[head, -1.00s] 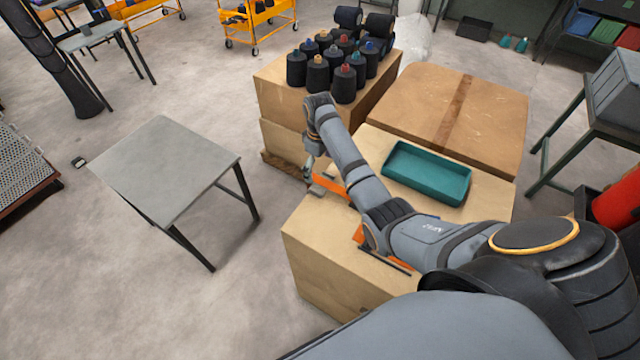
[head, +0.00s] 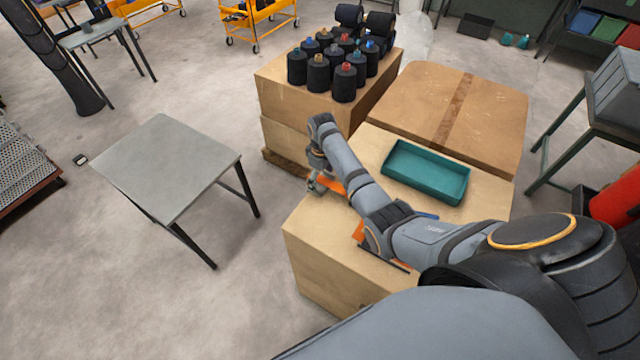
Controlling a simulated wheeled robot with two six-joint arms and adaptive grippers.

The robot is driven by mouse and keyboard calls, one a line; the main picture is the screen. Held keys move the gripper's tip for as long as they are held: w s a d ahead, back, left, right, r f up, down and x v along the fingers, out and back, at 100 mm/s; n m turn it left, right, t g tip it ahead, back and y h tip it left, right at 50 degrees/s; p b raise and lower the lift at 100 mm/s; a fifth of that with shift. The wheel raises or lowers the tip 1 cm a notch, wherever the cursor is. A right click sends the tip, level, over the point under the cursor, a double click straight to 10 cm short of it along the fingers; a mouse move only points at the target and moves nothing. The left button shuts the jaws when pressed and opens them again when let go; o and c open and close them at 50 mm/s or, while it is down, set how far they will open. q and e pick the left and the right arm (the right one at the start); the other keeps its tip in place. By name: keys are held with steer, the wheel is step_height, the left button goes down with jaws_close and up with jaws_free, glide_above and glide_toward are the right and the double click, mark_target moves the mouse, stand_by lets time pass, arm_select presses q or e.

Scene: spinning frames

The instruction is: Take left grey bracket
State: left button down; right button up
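My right arm reaches in from the right across the light brown carton (head: 325,262). My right gripper (head: 316,186) points down at the carton's far left edge, beside an orange piece (head: 333,187) that the arm partly covers. The gripper is small and partly hidden by its own wrist, so I cannot tell whether it is open or shut. I cannot pick out a grey bracket clearly; grey shapes at the fingertips may be fingers or a part. Another orange piece (head: 359,232) lies under my forearm, mostly hidden. My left gripper is out of view.
A teal tray (head: 463,189) stands on the carton, right of my forearm. Black spools (head: 318,75) stand on a box behind. A taped carton (head: 400,100) lies behind the tray. A bare grey table (head: 165,165) stands left, with open floor between.

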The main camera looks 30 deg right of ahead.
mark_target(321, 184)
steer(key=shift+c, duration=1.4)
steer(key=shift+r, duration=0.1)
step_height(321, 184, up, 10)
steer(key=shift+b, duration=0.45)
